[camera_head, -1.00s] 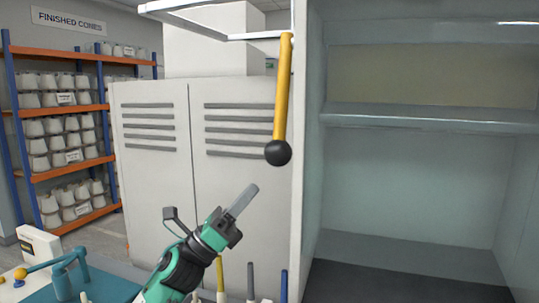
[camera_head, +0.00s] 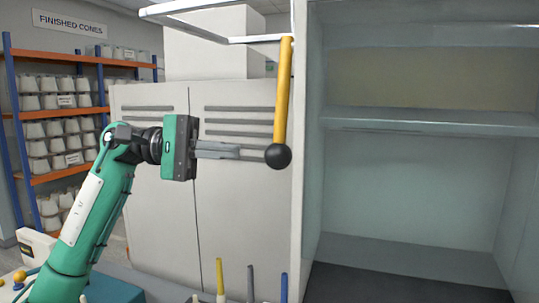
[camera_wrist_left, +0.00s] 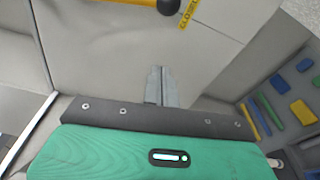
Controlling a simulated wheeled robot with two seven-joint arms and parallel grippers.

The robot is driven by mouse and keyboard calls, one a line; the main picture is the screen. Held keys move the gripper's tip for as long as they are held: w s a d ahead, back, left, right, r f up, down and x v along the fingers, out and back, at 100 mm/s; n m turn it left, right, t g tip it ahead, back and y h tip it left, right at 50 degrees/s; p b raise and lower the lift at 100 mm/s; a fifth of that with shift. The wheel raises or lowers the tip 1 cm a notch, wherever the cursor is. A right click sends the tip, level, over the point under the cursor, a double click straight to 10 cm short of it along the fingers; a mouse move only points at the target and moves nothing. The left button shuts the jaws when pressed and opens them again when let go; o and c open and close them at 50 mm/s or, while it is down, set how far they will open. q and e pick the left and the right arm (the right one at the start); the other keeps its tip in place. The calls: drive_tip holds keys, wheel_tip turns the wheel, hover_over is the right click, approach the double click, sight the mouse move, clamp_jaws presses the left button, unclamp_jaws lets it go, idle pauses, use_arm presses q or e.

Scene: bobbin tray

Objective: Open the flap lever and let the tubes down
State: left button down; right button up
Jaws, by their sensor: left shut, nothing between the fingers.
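The flap lever is a yellow bar (camera_head: 283,88) with a black ball knob (camera_head: 278,156) at its lower end, hanging down at the left edge of the open cabinet. The knob also shows at the top of the left wrist view (camera_wrist_left: 168,6). My left gripper (camera_head: 238,151) is shut and empty, its fingers pointing right just left of the knob. In the left wrist view its fingertips (camera_wrist_left: 161,70) are apart from the knob. Several upright tubes (camera_head: 284,287) in yellow, grey and blue show at the bottom. My right gripper is out of view.
The open cabinet (camera_head: 420,116) has a shelf across its upper part and an empty-looking interior. Grey louvred cabinets (camera_head: 150,105) stand behind my left arm. A rack of cones (camera_head: 60,110) stands at the far left. A yellow label (camera_wrist_left: 188,14) shows near the knob.

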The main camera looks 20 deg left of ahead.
sight(268, 155)
use_arm(q)
drive_tip(key=shift+d, duration=0.15)
drive_tip(key=s+d+p, duration=0.1)
drive_tip(key=d+p, duration=0.1)
drive_tip(key=d, duration=0.1)
drive_tip(key=s+d+p, duration=0.1)
drive_tip(key=d+p, duration=0.4)
drive_tip(key=shift+s+d+r, duration=0.25)
drive_tip(key=shift+s+d, duration=0.05)
drive_tip(key=shift+s, duration=0.1)
drive_tip(key=shift+d, duration=0.1)
drive_tip(key=shift+w, duration=0.1)
